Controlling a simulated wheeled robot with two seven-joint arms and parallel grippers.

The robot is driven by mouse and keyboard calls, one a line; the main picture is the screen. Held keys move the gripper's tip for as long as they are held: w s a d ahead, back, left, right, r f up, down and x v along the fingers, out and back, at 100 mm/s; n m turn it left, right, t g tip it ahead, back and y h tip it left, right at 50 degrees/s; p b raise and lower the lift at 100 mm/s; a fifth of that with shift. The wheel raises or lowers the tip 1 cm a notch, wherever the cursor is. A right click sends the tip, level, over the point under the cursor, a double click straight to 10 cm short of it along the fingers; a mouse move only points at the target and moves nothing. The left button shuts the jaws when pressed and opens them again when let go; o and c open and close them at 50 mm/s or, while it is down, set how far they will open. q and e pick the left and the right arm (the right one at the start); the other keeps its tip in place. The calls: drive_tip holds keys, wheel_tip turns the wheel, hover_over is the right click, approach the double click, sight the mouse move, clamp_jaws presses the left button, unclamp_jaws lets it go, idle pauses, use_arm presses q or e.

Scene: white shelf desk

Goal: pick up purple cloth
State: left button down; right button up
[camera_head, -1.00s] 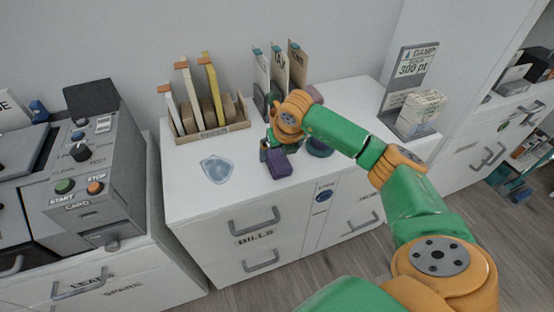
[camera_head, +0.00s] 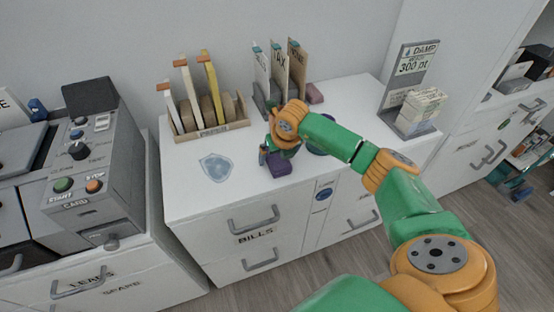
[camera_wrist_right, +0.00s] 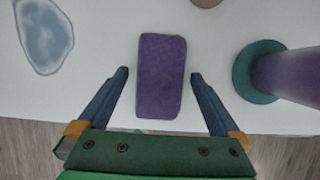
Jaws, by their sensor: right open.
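The purple cloth (camera_head: 279,166) is a small folded block lying on the white desk top near its front edge. In the right wrist view the purple cloth (camera_wrist_right: 161,76) lies upright in the picture, its near part between the two fingers. My right gripper (camera_head: 271,156) is over the cloth and partly hides it in the head view. In the right wrist view my right gripper (camera_wrist_right: 160,75) is open, one blue finger on each side of the cloth, with a gap on both sides. My left gripper does not show.
A purple object with a green base (camera_wrist_right: 258,72) stands right of the cloth. A blue shield emblem (camera_head: 216,168) lies to the left. A wooden rack (camera_head: 212,133) and upright folders (camera_head: 278,76) stand behind. A sign holder (camera_head: 408,92) stands at right.

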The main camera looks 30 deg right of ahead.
sight(277, 158)
drive_tip(key=c, duration=1.3)
drive_tip(key=shift+o, duration=0.2)
drive_tip(key=shift+r+p, duration=0.3)
drive_tip(key=shift+r, duration=0.35)
drive_tip(key=r, duration=0.3)
drive_tip(key=shift+s+a+r, duration=0.15)
drive_tip(key=shift+a, duration=0.15)
drive_tip(key=a+r, duration=0.1)
drive_tip(key=s+a+r, duration=0.1)
drive_tip(key=r, duration=0.1)
drive_tip(key=s+a+r, duration=0.1)
drive_tip(key=shift+s+a+r, duration=0.1)
drive_tip(key=shift+s+r, duration=0.1)
drive_tip(key=shift+r, duration=0.1)
drive_tip(key=s+a+r, duration=0.4)
drive_tip(key=s+a, duration=0.2)
drive_tip(key=a, duration=0.1)
drive_tip(key=shift+a+r, duration=0.15)
drive_tip(key=shift+a, duration=0.05)
